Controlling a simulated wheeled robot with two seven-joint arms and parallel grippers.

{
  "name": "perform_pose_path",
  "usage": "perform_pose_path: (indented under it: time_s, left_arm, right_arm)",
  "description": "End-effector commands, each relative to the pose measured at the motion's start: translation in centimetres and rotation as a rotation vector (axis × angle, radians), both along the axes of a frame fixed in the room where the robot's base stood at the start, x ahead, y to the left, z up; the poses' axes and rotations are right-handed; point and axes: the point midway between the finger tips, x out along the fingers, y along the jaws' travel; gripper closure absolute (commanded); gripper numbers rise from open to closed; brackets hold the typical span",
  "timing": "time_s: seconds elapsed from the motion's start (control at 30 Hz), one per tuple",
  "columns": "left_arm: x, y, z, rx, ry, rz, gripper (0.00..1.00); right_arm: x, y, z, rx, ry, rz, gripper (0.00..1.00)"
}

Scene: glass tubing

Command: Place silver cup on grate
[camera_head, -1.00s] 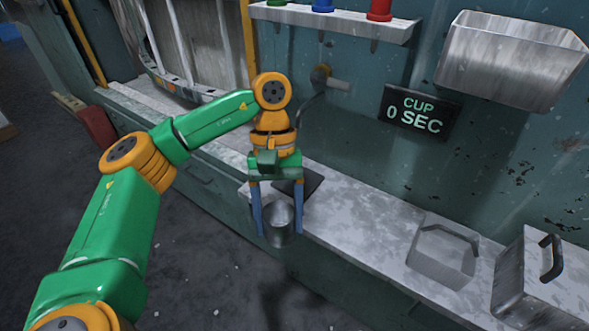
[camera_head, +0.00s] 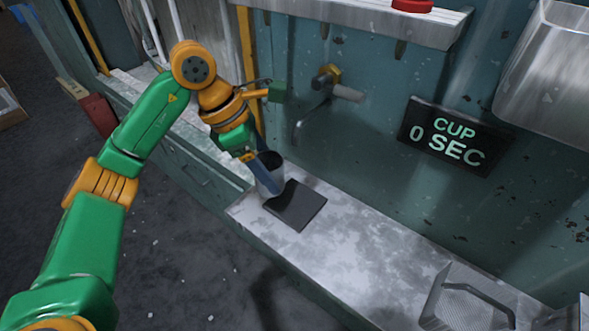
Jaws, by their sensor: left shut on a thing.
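The silver cup (camera_head: 273,180) is upright at the left edge of the dark square grate (camera_head: 298,207) on the counter. I cannot tell whether its base touches the grate or hangs just above it. My left gripper (camera_head: 264,165) is shut on the cup, with a blue finger across its near side; the other finger is mostly hidden. The grate's left corner lies behind or under the cup. My right gripper is not in view.
A tap (camera_head: 318,103) juts from the wall behind the grate. A sign (camera_head: 455,136) reads "CUP 0 SEC". A wire-mesh basket (camera_head: 468,298) stands at the lower right, and a metal bin (camera_head: 550,75) hangs at the upper right. The counter (camera_head: 365,250) between is clear.

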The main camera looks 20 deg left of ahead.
Motion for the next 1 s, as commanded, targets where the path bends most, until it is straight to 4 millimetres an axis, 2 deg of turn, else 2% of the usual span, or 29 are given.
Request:
perform_pose_path:
  time_s: [0.03,0.1,0.23,0.5,1.0]
  left_arm:
    - [0.6,-1.6,0.8,-0.003,0.001,-0.007,0.93]
    - [1.3,-3.0,0.6,-0.002,0.002,-0.004,0.93]
    - [2.0,-4.2,0.2,0.0,0.0,-0.001,0.93]
    - [2.0,-4.4,-3.5,0.001,0.003,-0.001,0.93]
    - [2.1,-4.4,-4.6,0.0,-0.001,-0.002,0.93]
  right_arm:
    - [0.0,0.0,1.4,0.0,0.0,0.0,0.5]
    - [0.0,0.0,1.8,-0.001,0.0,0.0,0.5]
    - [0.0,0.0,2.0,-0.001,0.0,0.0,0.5]
    - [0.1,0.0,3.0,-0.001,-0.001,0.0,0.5]
    - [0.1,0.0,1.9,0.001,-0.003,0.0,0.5]
